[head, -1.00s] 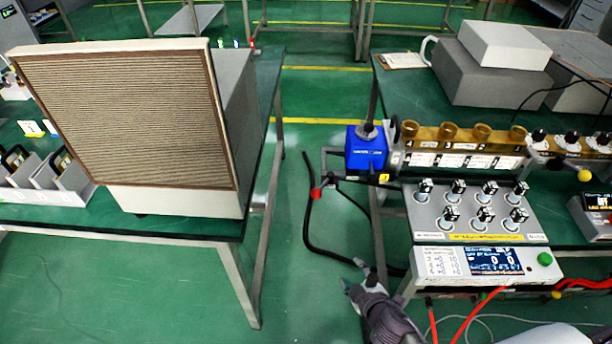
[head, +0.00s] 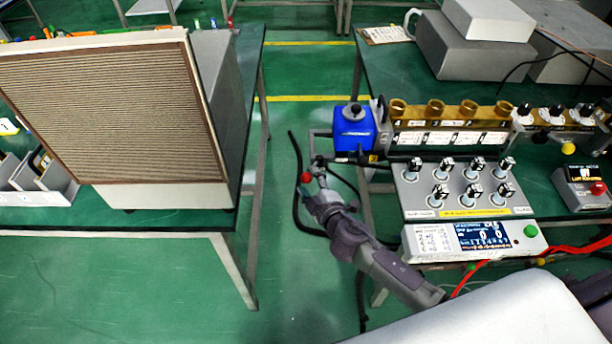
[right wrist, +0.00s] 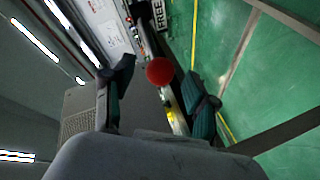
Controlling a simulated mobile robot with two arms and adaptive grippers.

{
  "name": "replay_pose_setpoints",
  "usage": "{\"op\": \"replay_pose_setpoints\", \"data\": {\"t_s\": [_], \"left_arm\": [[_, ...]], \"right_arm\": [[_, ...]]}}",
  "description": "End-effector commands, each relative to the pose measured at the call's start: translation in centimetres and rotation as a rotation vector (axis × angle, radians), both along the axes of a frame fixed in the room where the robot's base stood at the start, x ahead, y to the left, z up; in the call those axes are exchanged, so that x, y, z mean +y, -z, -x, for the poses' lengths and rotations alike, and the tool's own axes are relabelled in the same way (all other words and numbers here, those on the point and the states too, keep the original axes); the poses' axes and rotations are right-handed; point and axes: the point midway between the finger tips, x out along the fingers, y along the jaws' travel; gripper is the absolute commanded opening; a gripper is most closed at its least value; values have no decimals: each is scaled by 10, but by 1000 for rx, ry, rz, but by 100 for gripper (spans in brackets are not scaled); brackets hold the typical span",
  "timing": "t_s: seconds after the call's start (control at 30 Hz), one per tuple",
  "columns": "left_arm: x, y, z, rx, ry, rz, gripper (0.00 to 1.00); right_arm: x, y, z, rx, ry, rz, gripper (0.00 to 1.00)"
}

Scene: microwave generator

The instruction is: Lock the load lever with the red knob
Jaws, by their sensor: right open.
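The red knob (head: 305,177) of the load lever shows in the head view at the left side of the bench with the control panel, below the blue box. My right gripper (head: 312,190) is just below the knob, its fingers pointing up toward it. In the right wrist view the red knob (right wrist: 160,71) appears between the two open fingers of my right gripper (right wrist: 158,92), nearer their tips. I cannot tell whether a finger touches it. Most of the lever's rod is hidden. My left gripper is not in view.
The blue box (head: 354,130) stands close above the knob. A panel of switches (head: 460,190) and a display unit (head: 470,240) lie to the right. A black hose (head: 296,200) hangs just left of the gripper. Open floor separates this bench from the left table (head: 245,120).

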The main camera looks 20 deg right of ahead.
Motion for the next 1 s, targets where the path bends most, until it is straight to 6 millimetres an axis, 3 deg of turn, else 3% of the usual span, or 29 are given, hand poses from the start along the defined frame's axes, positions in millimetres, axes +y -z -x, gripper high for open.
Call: {"op": "replay_pose_setpoints", "data": {"t_s": [0.2,0.53,0.87,1.0], "left_arm": [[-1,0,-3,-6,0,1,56],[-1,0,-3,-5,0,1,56],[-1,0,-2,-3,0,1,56],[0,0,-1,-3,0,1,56]], "right_arm": [[2,5,-21,-1,0,1,57],[3,6,-24,0,0,0,57],[2,6,-23,1,0,0,2],[2,6,-23,1,1,-1,0]]}}
